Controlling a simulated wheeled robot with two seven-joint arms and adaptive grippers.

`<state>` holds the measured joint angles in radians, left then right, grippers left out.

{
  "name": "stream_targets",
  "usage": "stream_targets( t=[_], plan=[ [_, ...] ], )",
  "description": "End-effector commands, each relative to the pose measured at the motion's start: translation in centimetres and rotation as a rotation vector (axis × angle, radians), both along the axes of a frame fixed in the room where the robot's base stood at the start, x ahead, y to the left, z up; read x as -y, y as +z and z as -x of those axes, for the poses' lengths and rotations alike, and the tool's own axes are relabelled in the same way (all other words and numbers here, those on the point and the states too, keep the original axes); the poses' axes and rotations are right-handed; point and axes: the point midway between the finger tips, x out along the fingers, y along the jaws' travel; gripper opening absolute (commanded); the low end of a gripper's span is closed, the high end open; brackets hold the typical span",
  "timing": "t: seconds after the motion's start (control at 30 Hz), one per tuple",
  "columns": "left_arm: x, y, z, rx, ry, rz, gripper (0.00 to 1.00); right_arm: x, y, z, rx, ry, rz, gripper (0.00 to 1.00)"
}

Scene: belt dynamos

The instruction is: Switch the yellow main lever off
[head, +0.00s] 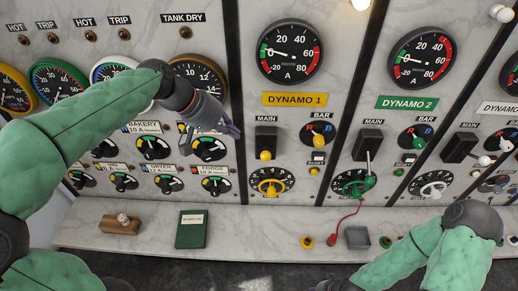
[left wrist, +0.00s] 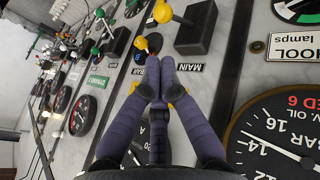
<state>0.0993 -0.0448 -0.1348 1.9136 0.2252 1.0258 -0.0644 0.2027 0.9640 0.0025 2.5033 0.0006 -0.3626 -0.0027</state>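The yellow main lever (head: 265,155) is on the black MAIN switch block (head: 266,138) under the yellow DYNAMO 1 plate (head: 293,99). Its yellow knob points down in the head view. In the left wrist view, the lever's knob (left wrist: 163,12) shows beside its black block (left wrist: 196,27), beyond my fingertips. My left gripper (head: 234,130) is left of the switch in the head view, apart from it. In the left wrist view, my left gripper's fingers (left wrist: 156,75) come together with nothing seen between them.
A yellow BAR knob (left wrist: 141,43) sits close beside the main lever. DYNAMO 2's black switch block (head: 369,143) and green-knobbed lever (head: 369,181) are to the right. A shelf below bears a green book (head: 191,229), a wooden stamp block (head: 121,225) and a grey tray (head: 358,238).

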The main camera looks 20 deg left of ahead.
Motion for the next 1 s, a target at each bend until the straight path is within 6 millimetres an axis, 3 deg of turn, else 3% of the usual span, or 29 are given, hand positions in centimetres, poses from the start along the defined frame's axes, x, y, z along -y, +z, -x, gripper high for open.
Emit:
stream_targets(
  t=[0.6,1.0],
  plan=[
    [4.9,-8.4,-4.1,-0.003,0.000,0.000,0.00,0.0,2.2,0.0,0.000,0.000,0.000,0.40],
    [5.7,-10.1,-4.9,0.001,0.001,-0.001,0.00,0.0,2.6,0.0,0.000,0.000,0.000,0.40]
  ],
)
